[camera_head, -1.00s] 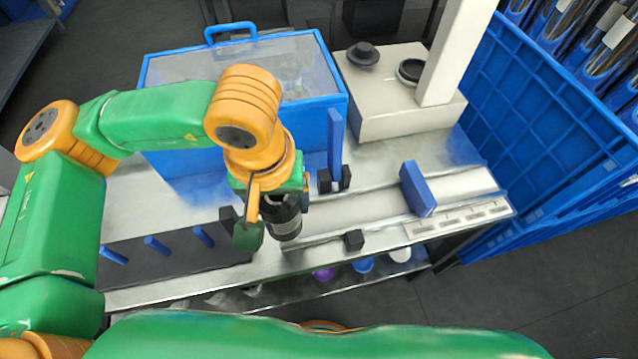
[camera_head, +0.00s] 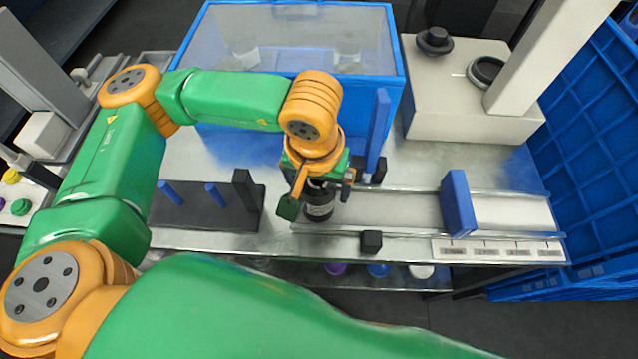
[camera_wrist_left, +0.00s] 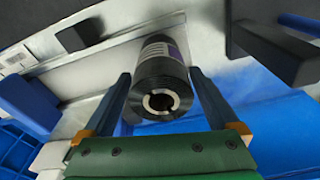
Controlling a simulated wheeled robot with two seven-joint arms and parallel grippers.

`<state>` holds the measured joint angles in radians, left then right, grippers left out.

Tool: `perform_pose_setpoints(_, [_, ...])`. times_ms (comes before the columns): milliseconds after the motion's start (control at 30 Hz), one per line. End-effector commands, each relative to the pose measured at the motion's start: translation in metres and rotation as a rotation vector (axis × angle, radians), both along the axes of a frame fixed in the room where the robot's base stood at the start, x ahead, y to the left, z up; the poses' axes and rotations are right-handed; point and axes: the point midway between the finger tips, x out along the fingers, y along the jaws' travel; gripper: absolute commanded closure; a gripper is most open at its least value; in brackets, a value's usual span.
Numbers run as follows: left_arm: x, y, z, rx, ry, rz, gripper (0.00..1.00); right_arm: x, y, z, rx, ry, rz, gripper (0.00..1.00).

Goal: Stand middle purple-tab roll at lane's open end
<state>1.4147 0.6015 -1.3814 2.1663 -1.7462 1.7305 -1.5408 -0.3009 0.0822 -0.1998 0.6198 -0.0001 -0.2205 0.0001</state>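The dark roll (camera_head: 318,207) stands upright at the left end of the metal lane (camera_head: 400,210). In the left wrist view the roll (camera_wrist_left: 160,88) shows a pale ring-shaped core and a label with a little purple. My left gripper (camera_head: 318,198) is above and around the roll, a finger on each side. In the wrist view the fingers (camera_wrist_left: 160,75) look spread, with narrow gaps beside the roll. Its base is partly hard to see. My right gripper is not in view.
A blue block (camera_head: 458,203) stands across the lane, and a blue upright plate (camera_head: 378,130) is behind it. A small black block (camera_head: 371,241) sits at the front rail. The dark peg rack (camera_head: 235,222) is left; a blue bin (camera_head: 300,12) stands behind.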

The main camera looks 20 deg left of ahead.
Motion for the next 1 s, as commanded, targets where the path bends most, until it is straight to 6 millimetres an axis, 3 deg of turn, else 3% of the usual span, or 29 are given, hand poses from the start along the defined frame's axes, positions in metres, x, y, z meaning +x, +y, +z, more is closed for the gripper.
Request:
perform_pose_setpoints(300, [0.000, 0.000, 0.009, -0.001, -0.002, 0.000, 0.00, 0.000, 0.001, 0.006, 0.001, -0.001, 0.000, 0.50])
perform_pose_setpoints(700, [-0.012, -0.002, 0.108, -0.002, -0.003, 0.000, 0.00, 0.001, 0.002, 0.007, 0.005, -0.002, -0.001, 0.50])
perform_pose_setpoints(800, [-0.014, -0.002, 0.119, -0.001, -0.001, 0.000, 0.00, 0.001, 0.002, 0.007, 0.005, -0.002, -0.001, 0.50])
perform_pose_setpoints(1000, [-0.015, -0.001, 0.123, 0.000, 0.001, -0.001, 0.00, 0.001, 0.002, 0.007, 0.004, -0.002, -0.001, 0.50])
